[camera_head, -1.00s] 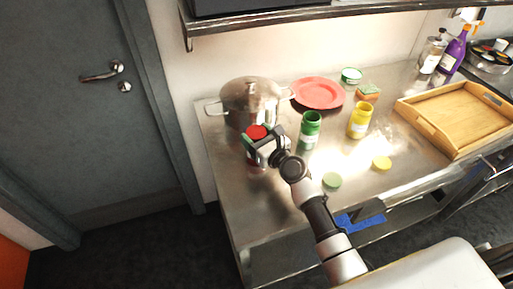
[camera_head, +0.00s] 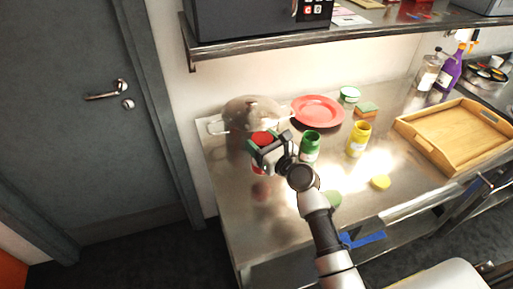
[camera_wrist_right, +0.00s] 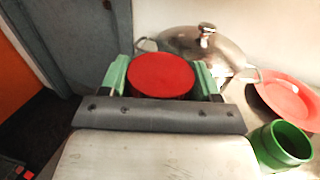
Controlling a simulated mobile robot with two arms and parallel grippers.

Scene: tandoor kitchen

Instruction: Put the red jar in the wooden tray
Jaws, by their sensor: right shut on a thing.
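The red jar (camera_head: 262,138) is between the fingers of my right gripper (camera_head: 270,149), which is shut on it. It is upright over the left part of the steel counter, in front of the pot, with a dim reflection below it. In the right wrist view its red top (camera_wrist_right: 160,75) shows between the green finger pads; its lower part is hidden. The wooden tray (camera_head: 462,135) lies at the right of the counter, empty and well apart from the jar. My left gripper is not in view.
A steel pot (camera_head: 250,112), red plate (camera_head: 318,111), green jar (camera_head: 310,147), yellow jar (camera_head: 359,140) and sponge (camera_head: 367,109) stand between or behind. A yellow lid (camera_head: 381,182) lies in front. Bottles (camera_head: 452,70) stand behind the tray. A shelf (camera_head: 350,33) overhangs the back.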

